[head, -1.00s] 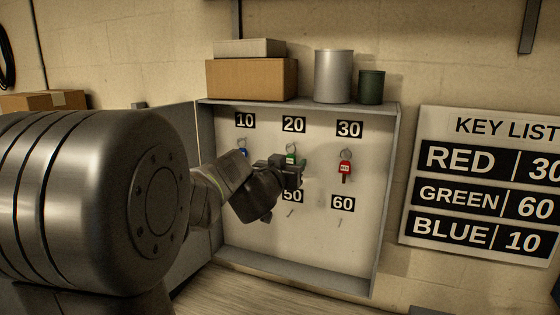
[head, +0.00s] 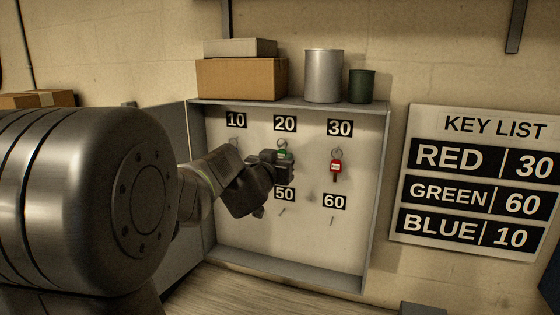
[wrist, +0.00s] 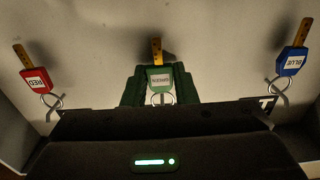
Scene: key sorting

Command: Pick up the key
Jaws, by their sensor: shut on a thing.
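The green key (wrist: 158,78) hangs in the cabinet below label 20, its ring at the top. My gripper (head: 282,158) is shut on its green tag, with one finger on each side in the wrist view. In the head view the gripper covers most of this key; whether its ring still rests on the hook is unclear. The red key (head: 336,166) hangs below label 30 and also shows at left in the wrist view (wrist: 34,80). The blue key (wrist: 291,62) shows at right in the wrist view; my arm hides it in the head view.
The key cabinet (head: 375,195) is open, with small bare hooks under labels 50 (head: 285,194) and 60 (head: 334,202). A cardboard box (head: 240,79) and two cans stand on top. The key list (head: 476,180) pairs red with 30, green with 60, blue with 10.

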